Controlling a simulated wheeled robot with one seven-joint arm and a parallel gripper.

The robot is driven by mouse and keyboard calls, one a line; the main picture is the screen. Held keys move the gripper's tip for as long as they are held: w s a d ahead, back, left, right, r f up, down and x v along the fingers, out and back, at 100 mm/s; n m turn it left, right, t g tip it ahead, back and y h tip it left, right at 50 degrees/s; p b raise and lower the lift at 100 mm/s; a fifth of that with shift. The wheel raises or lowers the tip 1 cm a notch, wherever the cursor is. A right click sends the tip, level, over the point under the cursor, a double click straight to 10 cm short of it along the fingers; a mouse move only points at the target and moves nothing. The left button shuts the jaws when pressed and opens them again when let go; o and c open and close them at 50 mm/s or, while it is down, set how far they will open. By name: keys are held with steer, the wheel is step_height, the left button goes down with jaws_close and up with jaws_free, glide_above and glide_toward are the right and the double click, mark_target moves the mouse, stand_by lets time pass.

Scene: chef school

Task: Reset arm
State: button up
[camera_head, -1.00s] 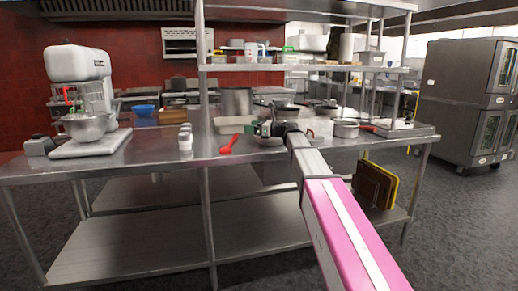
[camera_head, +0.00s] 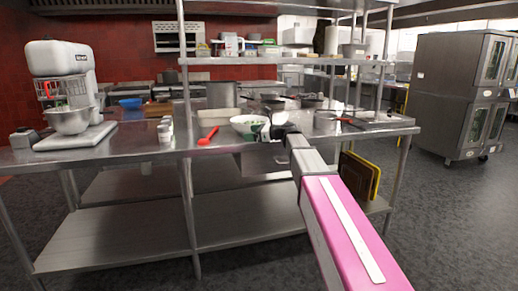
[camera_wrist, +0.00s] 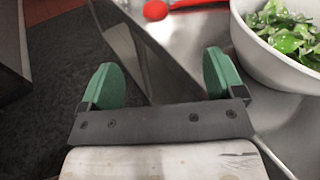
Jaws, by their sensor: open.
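My gripper (camera_head: 268,130) is at the front edge of the steel counter (camera_head: 225,147), its green fingers apart. In the wrist view my gripper (camera_wrist: 162,78) is open with nothing between the fingers, above the counter edge and the dark floor. A white bowl of green leaves (camera_head: 247,125) stands on the counter just left of the gripper in the head view. In the wrist view the bowl (camera_wrist: 282,66) is at the upper right, apart from the fingers.
A red spoon (camera_head: 207,136) lies left of the bowl; small white shakers (camera_head: 165,131) stand farther left. A stand mixer (camera_head: 65,90) is at the left end. A pot (camera_head: 223,95) stands behind. Cutting boards (camera_head: 360,174) stand on the lower shelf. Floor on the right is clear.

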steer(key=s+d+f+n+g+h, duration=0.1)
steer(key=s+d+f+n+h, duration=0.3)
steer(key=f, duration=0.5)
steer(key=s+d+f+n+g+h, duration=0.1)
steer(key=s+d+f+n, duration=0.1)
steer(key=s+f, duration=0.55)
steer(key=s+d+f+n+h, duration=0.3)
steer(key=f, duration=0.7)
steer(key=s+d+f+n+g+h, duration=0.1)
steer(key=s+d+f+n+h, duration=0.2)
steer(key=s+d+f+n, duration=0.2)
steer(key=s+d+f+n+g+h, duration=0.2)
steer(key=s+d+f+n+h, duration=0.2)
steer(key=s+d+f, duration=0.3)
steer(key=s+f+n, duration=0.1)
steer(key=s, duration=0.4)
steer(key=shift+d+f, duration=0.2)
steer(key=shift+d, duration=0.05)
